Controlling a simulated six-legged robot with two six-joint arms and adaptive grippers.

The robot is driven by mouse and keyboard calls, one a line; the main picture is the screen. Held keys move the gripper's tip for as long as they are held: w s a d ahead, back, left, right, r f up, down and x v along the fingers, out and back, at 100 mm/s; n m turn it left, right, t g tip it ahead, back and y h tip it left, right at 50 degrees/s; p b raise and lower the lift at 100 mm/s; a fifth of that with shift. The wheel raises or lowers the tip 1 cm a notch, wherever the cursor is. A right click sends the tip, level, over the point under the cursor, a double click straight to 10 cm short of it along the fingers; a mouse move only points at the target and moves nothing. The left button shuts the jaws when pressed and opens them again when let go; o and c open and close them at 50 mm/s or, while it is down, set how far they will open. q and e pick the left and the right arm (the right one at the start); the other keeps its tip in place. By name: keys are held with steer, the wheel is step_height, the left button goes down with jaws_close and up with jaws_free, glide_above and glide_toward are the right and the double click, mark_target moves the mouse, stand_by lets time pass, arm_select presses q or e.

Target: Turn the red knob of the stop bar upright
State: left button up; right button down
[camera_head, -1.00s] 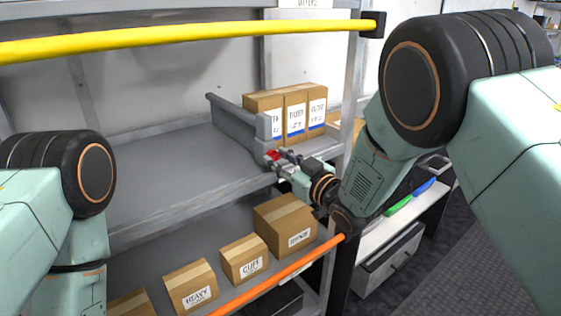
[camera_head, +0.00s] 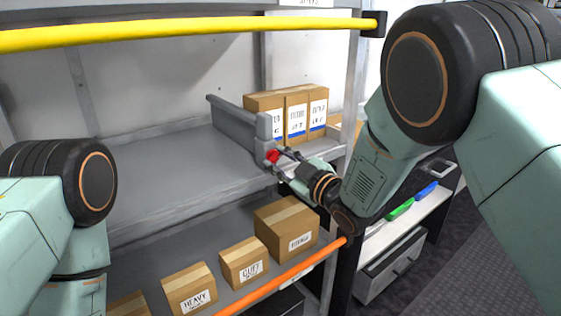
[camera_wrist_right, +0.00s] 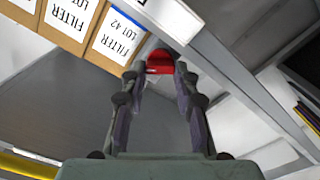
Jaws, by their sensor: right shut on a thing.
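The red knob (camera_head: 272,156) sits on the front end of the grey stop bar (camera_head: 232,120), which runs front to back across the upper shelf. My right gripper (camera_head: 279,157) is at the knob, coming from the right. In the right wrist view its two fingers (camera_wrist_right: 158,76) lie on either side of the red knob (camera_wrist_right: 160,62) and are shut on it. The fingers hide part of the knob, so its exact angle is hard to tell. My left arm shows at the left edge of the head view, but its gripper is out of view.
Filter boxes (camera_head: 296,112) stand right of the stop bar; the shelf (camera_head: 165,170) left of it is bare. A yellow bar (camera_head: 190,33) crosses above and an orange bar (camera_head: 285,277) below. Several cartons (camera_head: 286,228) stand on the lower shelf.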

steer(key=shift+f, duration=0.15)
steer(key=c, duration=1)
jaws_free()
steer(key=shift+m, duration=0.3)
